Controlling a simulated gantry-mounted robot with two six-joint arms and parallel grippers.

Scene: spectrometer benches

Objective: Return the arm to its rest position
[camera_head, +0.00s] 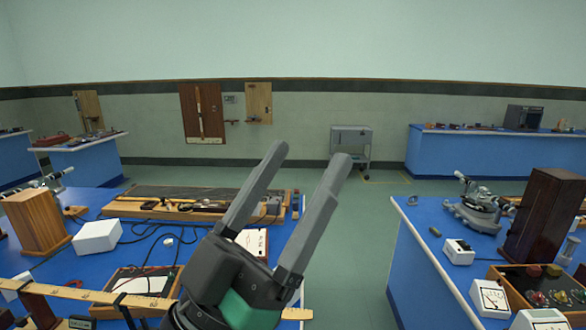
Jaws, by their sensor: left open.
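My left gripper (308,156) rises large in the lower middle of the head view. Its two long grey fingers point up and to the right and stand apart, with nothing between them. A green part shows at its base. It is in front of the right end of the left blue bench (95,203) and hides part of that edge and of the bench apparatus. My right gripper does not show.
The left bench carries a long wooden-based apparatus (170,193), a wooden block (36,222), a white box (97,236) and loose cables. A right bench (420,262) holds a spectrometer (482,206) and a dark wooden box (541,214). Open floor (345,235) lies between them.

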